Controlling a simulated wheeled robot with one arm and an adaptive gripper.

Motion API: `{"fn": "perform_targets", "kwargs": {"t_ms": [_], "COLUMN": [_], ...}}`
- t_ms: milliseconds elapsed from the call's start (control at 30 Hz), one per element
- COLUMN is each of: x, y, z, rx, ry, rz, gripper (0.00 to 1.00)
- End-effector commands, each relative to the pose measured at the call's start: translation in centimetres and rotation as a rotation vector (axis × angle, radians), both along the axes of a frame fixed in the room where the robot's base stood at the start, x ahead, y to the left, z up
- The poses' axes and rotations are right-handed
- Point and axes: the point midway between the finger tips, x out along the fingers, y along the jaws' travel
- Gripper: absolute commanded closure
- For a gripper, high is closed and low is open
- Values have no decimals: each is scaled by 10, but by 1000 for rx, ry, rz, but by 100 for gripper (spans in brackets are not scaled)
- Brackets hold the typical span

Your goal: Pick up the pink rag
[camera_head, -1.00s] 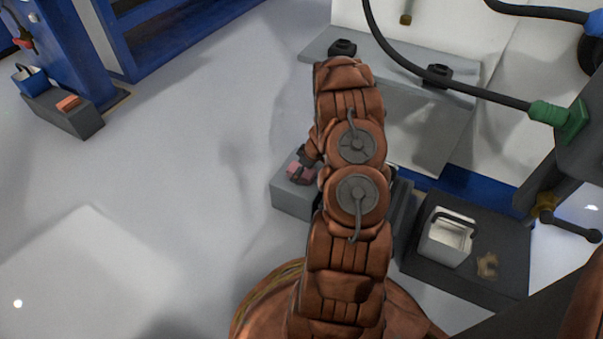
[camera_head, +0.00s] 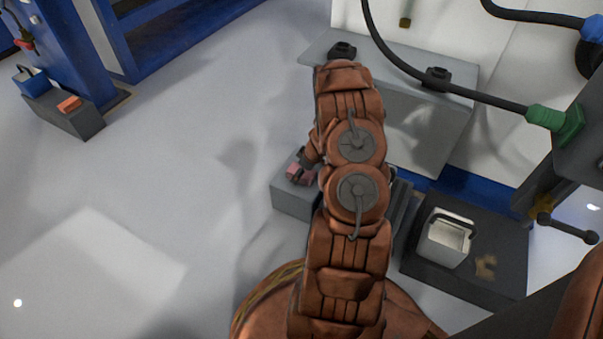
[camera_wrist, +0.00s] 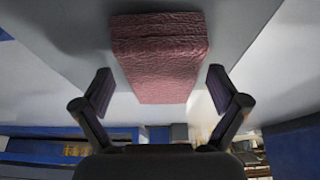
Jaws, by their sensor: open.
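The pink rag (camera_wrist: 160,60) is a folded block with a rough surface. In the wrist view it fills the upper middle, lying on a grey block. My gripper (camera_wrist: 160,92) is open, with one finger on each side of the rag's near part; I cannot tell whether they touch it. In the head view the rag (camera_head: 297,172) shows on a grey block (camera_head: 290,197), partly hidden by my gripper and arm.
A dark grey block (camera_head: 470,282) at the right holds a white bucket (camera_head: 444,243) and a tan rag (camera_head: 485,267). Another block (camera_head: 68,121) at the left holds an orange rag (camera_head: 69,104) and a blue bucket (camera_head: 32,82). A grey shelf (camera_head: 395,70) stands behind my arm.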

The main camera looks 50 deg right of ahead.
Motion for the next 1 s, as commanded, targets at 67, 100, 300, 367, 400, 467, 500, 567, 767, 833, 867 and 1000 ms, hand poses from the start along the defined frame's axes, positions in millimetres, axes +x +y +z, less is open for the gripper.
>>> {"fn": "perform_targets", "kwargs": {"t_ms": [67, 100, 300, 367, 400, 467, 500, 567, 767, 833, 867, 1000], "x": [0, 0, 0, 0, 0, 0, 0, 0, 0, 0, 0, 0], "y": [0, 0, 0, 0, 0, 0, 0, 0, 0, 0, 0, 0], "z": [0, 0, 0, -1, -1, -1, -1, -1, -2, -2, -2, -2], "rx": [0, 0, 0, 0, 0, 0, 0, 0, 0, 0, 0, 0], "ry": [0, 0, 0, 0, 0, 0, 0, 0, 0, 0, 0, 0], "rz": [0, 0, 1, 1, 1, 1, 1, 1, 1, 1, 1, 1], "gripper": [3, 3, 3, 3, 3, 3, 3, 3, 3, 4, 7, 22]}}
